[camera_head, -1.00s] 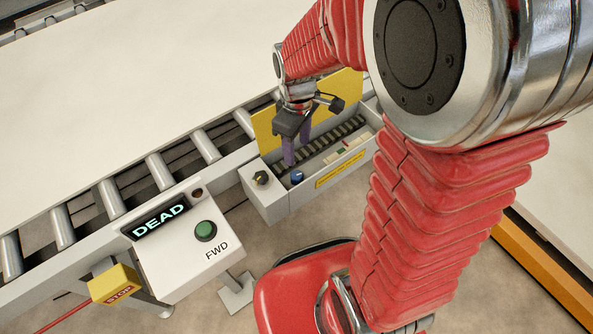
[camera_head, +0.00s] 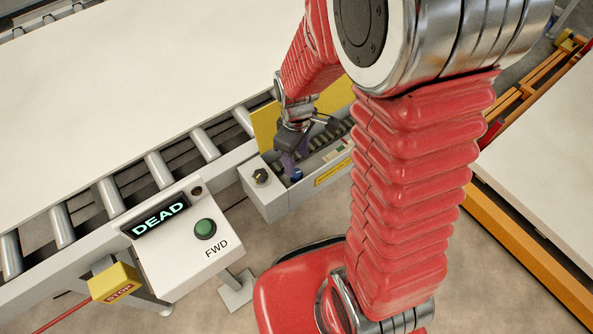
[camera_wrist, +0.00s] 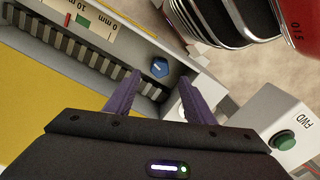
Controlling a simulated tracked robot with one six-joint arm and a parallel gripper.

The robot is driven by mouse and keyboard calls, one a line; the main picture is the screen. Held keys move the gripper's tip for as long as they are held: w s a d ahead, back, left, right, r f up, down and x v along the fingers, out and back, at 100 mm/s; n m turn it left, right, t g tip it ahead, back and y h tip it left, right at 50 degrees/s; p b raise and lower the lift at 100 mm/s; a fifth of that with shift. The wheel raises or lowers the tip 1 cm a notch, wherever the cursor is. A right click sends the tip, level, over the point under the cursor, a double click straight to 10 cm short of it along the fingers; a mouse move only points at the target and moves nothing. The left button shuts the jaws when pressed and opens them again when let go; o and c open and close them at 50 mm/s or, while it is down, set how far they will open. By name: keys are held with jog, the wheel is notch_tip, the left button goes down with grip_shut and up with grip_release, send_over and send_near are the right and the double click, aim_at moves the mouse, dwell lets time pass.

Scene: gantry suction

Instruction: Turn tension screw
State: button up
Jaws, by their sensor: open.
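The tension screw is a blue hex head (camera_wrist: 160,67) inside the grey open box, seen in the wrist view beyond and between my fingers. It also shows in the head view (camera_head: 297,175), partly covered by a finger. My gripper (camera_wrist: 160,85) is open, with two purple fingers apart and nothing between their pads that I can see. In the head view my gripper (camera_head: 291,165) points down into the box, close to the screw. Whether a finger touches the screw cannot be told. A scale in mm with a red pointer (camera_wrist: 67,20) lies along the box.
The grey box (camera_head: 265,205) has a raised yellow lid (camera_head: 265,128) behind my gripper and a black knob (camera_head: 261,176) at its left end. A panel (camera_head: 180,250) reading DEAD has a green FWD button (camera_head: 205,228). A yellow STOP box (camera_head: 114,283) stands left.

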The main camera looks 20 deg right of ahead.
aim_at(296, 173)
jog(key=shift+f, duration=3.65)
jog(key=shift+c, duration=0.5)
jog(key=c, duration=1)
